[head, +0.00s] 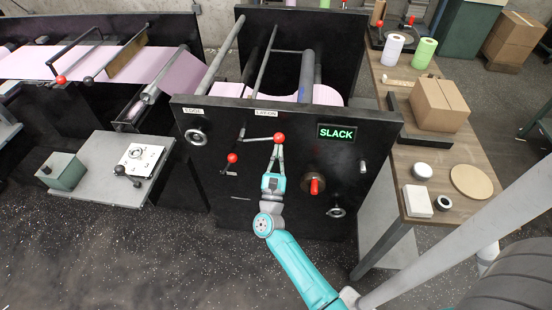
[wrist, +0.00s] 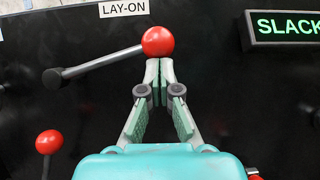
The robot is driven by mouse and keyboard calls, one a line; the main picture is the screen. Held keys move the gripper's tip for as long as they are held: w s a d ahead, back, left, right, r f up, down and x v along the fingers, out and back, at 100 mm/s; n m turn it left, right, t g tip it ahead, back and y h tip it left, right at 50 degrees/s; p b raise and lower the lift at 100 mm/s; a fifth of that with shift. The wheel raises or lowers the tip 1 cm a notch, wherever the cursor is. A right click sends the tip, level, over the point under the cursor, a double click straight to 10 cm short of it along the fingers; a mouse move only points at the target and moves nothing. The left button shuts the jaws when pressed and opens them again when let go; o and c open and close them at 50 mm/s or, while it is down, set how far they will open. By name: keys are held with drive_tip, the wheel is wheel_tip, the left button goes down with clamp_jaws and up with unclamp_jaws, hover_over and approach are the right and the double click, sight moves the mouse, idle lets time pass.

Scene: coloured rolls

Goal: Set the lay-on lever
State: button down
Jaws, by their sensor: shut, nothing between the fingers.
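The lay-on lever is a grey rod with a red ball knob (head: 279,137) on the black machine panel, under a white LAY-ON label (head: 265,112). In the wrist view the rod runs from a pivot at left, slightly upward to the red knob (wrist: 158,41) at right. My gripper (head: 278,148) is shut with nothing between its fingers. In the wrist view its fingertips (wrist: 159,68) meet just below the knob. They look close to or against the knob's underside; I cannot tell whether they touch.
A second red-knobbed lever (head: 232,158) is lower left on the panel. A lit SLACK sign (head: 337,133), a red handle (head: 314,186) and handwheels sit on the same panel. A wooden table (head: 455,160) with a cardboard box (head: 439,105) stands at right. Pink web runs behind the panel.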

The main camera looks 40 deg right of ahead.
drive_tip(key=shift+r+n, duration=0.35)
drive_tip(key=shift+n, duration=0.15)
drive_tip(key=d+f+v, duration=0.1)
drive_tip(key=f+v, duration=0.1)
drive_tip(key=v, duration=1.1)
drive_tip(key=shift+w+f, duration=0.25)
drive_tip(key=shift+w, duration=0.15)
